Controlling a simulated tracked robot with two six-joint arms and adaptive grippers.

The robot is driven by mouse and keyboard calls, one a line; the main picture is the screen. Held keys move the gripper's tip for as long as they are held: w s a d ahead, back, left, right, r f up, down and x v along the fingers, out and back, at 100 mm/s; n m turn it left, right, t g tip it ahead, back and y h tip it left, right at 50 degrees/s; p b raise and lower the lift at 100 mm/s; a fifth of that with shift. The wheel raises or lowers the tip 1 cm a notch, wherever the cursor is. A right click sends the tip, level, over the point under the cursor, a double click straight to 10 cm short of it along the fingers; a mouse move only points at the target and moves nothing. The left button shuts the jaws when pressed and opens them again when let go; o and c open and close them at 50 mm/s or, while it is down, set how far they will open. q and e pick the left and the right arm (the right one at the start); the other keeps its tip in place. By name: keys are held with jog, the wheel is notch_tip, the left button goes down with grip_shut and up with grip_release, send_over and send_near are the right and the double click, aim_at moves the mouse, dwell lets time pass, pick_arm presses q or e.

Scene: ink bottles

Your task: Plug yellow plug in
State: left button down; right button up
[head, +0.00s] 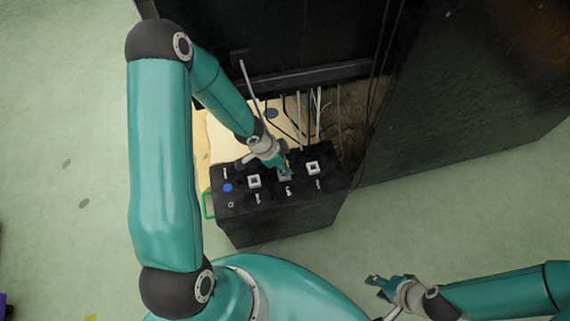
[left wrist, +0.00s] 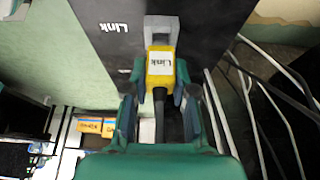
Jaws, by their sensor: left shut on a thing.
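The yellow plug (left wrist: 160,66), labelled "Link", is between the fingers of my left gripper (left wrist: 160,98). A dark cable runs back from it. Its front end is at the mouth of a light grey square socket (left wrist: 161,26) on the black box; I cannot tell how deep it sits. In the head view my left gripper (head: 283,165) is over the middle socket of the box, largely covering it, with a bit of yellow showing. My right gripper (head: 385,284) is away from the box at lower right, empty, its finger gap unclear.
The black box (head: 275,226) has other square sockets at left (head: 254,181) and right (head: 312,168), plus a blue button (head: 227,188). Several loose cables (head: 318,108) hang behind it. A large dark cabinet (head: 450,90) stands at right.

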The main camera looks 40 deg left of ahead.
pick_arm(q)
jog(key=shift+f+b, duration=0.75)
jog(key=shift+f, duration=0.1)
dwell(1.2)
jog(key=shift+c, duration=1.9)
grip_release()
jog(key=shift+r, duration=0.15)
jog(key=shift+r+p, duration=3.95)
jog(key=shift+p, duration=0.2)
